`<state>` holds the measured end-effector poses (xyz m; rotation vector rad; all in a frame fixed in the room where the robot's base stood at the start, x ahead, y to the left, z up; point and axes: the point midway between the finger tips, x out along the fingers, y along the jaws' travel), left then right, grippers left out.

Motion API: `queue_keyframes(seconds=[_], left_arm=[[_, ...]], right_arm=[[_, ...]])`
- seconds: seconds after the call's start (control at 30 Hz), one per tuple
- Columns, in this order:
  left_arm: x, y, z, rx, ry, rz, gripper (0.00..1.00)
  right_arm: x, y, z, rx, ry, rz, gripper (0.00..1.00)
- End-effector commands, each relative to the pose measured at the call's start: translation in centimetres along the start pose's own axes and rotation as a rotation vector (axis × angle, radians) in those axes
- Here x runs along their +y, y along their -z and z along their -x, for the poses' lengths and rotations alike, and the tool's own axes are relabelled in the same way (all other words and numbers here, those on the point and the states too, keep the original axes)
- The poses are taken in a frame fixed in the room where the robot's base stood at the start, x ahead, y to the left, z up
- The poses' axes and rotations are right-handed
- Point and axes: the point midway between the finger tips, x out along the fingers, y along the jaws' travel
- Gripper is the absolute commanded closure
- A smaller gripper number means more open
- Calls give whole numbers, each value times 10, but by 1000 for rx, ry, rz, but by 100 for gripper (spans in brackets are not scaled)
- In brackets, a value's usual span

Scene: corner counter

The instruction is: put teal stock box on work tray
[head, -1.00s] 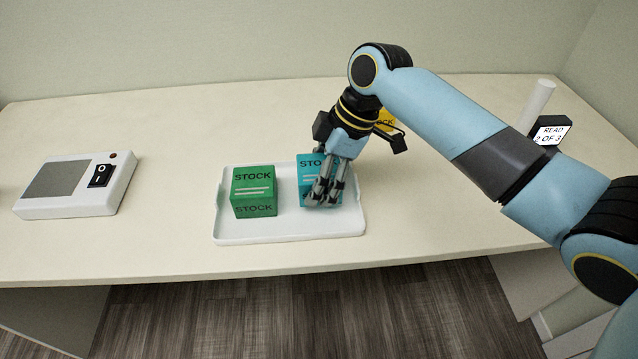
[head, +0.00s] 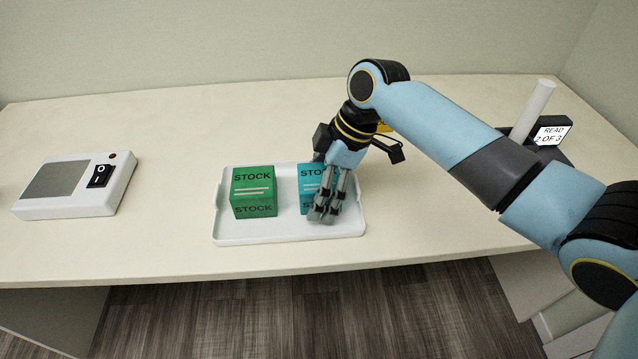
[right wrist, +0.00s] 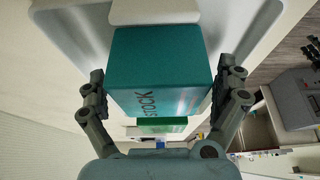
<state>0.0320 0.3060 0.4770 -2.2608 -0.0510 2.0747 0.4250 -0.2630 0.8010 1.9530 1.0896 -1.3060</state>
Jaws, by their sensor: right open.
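The teal stock box (head: 309,178) stands on the right part of the white work tray (head: 240,236), partly hidden behind my right gripper (head: 322,214). In the right wrist view the teal box (right wrist: 158,70) lies between the two fingers of my right gripper (right wrist: 165,100). The fingers are open, one on each side of the box. A green stock box (head: 253,192) stands on the left part of the tray, apart from the teal one. My left gripper is not in view.
A white device with a black switch (head: 101,176) lies at the left of the counter. A small screen reading "READ 2 OF 3" (head: 552,134) and a white cylinder (head: 533,110) stand at the right. A yellow thing shows partly behind my right wrist. The counter between device and tray is clear.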

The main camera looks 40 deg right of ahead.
Motion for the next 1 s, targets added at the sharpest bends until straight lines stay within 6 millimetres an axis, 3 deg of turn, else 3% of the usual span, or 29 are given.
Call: queue_keyframes(seconds=[0.17,0.4,0.6,0.77,1.0], left_arm=[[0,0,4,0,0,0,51],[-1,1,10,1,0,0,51],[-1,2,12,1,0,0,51],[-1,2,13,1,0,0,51],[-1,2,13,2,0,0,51]], right_arm=[[1,0,20,-1,-4,2,0],[1,0,75,-3,-4,3,0],[1,0,110,-3,-3,2,0],[0,0,121,-1,-1,0,0],[0,1,122,0,0,-1,0]])
